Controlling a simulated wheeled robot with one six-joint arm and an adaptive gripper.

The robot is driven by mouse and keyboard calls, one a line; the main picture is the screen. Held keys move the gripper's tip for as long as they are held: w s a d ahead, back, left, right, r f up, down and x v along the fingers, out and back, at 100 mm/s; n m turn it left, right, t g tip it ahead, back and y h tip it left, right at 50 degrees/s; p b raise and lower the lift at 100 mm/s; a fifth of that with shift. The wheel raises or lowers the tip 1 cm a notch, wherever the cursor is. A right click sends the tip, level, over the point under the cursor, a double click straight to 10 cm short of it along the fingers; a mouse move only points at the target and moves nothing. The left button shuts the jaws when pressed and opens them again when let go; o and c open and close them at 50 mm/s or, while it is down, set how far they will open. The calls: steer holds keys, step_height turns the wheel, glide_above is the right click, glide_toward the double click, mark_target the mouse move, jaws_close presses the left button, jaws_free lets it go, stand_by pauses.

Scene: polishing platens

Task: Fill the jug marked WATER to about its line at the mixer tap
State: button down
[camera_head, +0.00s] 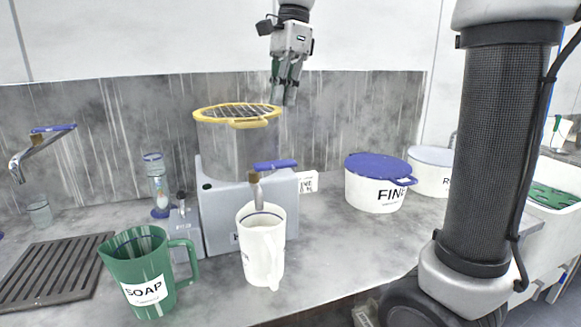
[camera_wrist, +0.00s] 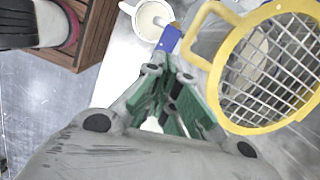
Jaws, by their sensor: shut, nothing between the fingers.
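A white jug (camera_head: 262,250) stands upright on the counter, under a spout with a blue lever (camera_head: 275,165) on the front of a grey machine. Its label is turned mostly away and I cannot read it. The jug's open top (camera_wrist: 150,20) also shows in the wrist view, beside the blue lever (camera_wrist: 168,38). A tap with a blue lever (camera_head: 52,128) is at the far left, above a clear cup (camera_head: 38,213). My gripper (camera_head: 285,98) is shut and empty, pointing down above and behind the jug, near the yellow-rimmed grille. It shows in the wrist view (camera_wrist: 170,80).
The machine (camera_head: 222,215) carries a container with a yellow-rimmed grille (camera_head: 238,116). A green SOAP jug (camera_head: 140,272) stands left of the white jug. A dark drain grid (camera_head: 50,270) lies at the left. A blue-lidded tub (camera_head: 375,185) stands right, with clear counter before it.

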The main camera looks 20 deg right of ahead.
mark_target(294, 160)
steer(key=d, duration=0.1)
steer(key=d+r+m+h, duration=0.1)
steer(key=m+h, duration=0.1)
steer(key=shift+w+d+r, duration=0.2)
steer(key=shift+w+d, duration=0.15)
steer(key=shift+d, duration=0.05)
step_height(294, 160, down, 14)
steer(key=shift+f, duration=0.1)
stand_by(0.5)
